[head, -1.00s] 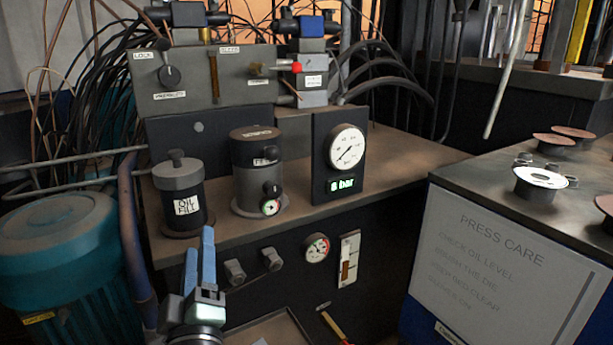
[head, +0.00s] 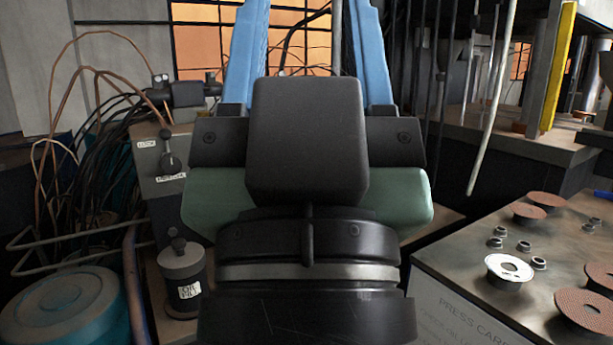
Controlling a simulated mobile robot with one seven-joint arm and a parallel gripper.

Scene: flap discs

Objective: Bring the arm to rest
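My gripper (head: 308,60) stands upright close in front of the head camera and fills the middle of the view. Its two blue fingers are spread wide apart, with nothing seen between them except the background. The fingertips run out of the top of the picture. Its dark wrist hides most of the machine bench behind it.
A control panel (head: 150,155) with hoses, an "OIL FILL" canister (head: 183,270) and a teal motor housing (head: 60,310) are at the left. At the right, a bench (head: 455,262) carries brown flap discs (head: 528,212), a white-topped disc (head: 509,268) and several small nuts (head: 502,231).

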